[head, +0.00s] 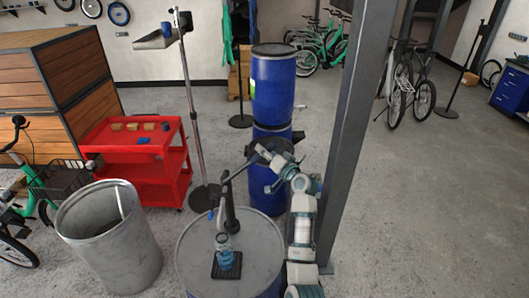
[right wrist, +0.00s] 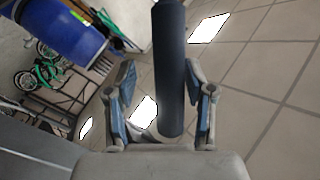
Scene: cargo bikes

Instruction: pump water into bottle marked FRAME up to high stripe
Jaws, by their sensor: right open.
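A dark hand pump (head: 230,208) stands on a large drum (head: 195,255), with its lever slanting up to the right. A small bottle (head: 225,260) stands on a black mat (head: 218,274) on the drum lid, below the pump. Its lower part looks blue and its top clear; its label and stripes are too small to read. My right gripper (head: 266,158) is at the upper end of the lever. In the right wrist view, the dark round pump handle (right wrist: 170,65) runs between the open fingers (right wrist: 166,88), with gaps on both sides. My left gripper is not in view.
Stacked blue drums (head: 273,88) stand just behind my right gripper. A grey steel post (head: 350,130) rises close to the right of my arm. A metal bin (head: 110,240) and a red cart (head: 135,165) stand at left. Open floor lies to the right.

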